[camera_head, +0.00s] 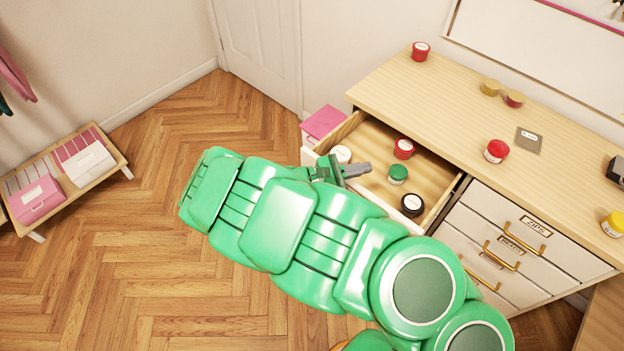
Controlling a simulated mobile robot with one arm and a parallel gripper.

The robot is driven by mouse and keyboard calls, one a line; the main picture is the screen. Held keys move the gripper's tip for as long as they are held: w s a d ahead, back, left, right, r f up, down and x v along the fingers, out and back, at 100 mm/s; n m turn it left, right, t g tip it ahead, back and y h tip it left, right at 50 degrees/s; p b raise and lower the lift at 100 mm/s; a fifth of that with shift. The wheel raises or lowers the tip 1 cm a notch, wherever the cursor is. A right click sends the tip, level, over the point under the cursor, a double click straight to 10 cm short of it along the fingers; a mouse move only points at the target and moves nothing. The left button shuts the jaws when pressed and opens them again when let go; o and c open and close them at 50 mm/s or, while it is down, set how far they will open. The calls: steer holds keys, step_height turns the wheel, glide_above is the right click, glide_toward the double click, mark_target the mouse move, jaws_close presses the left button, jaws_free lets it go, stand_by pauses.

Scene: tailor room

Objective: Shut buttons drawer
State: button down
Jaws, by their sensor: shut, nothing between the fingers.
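The open drawer (437,172) sticks out from the left part of the wooden dresser (430,93). Its front panel is mostly hidden behind my green arm, and no label on it is readable. Inside are a white-lidded jar (341,154), a red jar (404,148), a green jar (397,174) and a black jar (412,204). My gripper (366,169) is shut and empty. Its fingertips show over the front part of the drawer, pointing in toward the jars. I cannot tell whether it touches the drawer front.
Closed drawers labelled ZIPS (535,228) and BEADS (511,244) are to the right. Several small jars stand on the dresser top. A pink box (322,121) is beside the dresser. A low rack with boxes (128,171) stands at left. The wooden floor (120,270) is clear.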

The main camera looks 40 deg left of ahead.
steer(key=s+a+f+n+t+y, duration=0.1)
steer(key=s+a+f+n+y, duration=0.45)
steer(key=s, duration=0.35)
steer(key=s+a+f+n+t+y, duration=0.2)
steer(key=s+a+f+n+y, duration=0.2)
steer(key=s+a+f, duration=0.45)
steer(key=w+d+r, duration=0.1)
steer(key=w+r, duration=0.1)
steer(key=w, duration=1)
steer(key=shift+w+d, duration=0.2)
steer(key=shift+w, duration=0.2)
glide_toward(362, 142)
steer(key=w+r, duration=0.1)
steer(key=w, duration=0.1)
steer(key=w+r, duration=0.2)
steer(key=w, duration=0.1)
steer(key=w+r, duration=0.1)
steer(key=w, duration=0.2)
steer(key=shift+w+d+r, duration=0.15)
steer(key=shift+w+r, duration=0.05)
steer(key=shift+r, duration=0.15)
steer(key=shift+w+r, duration=0.1)
steer(key=shift+w, duration=0.45)
steer(key=shift+w+r, duration=0.1)
steer(key=shift+w, duration=0.2)
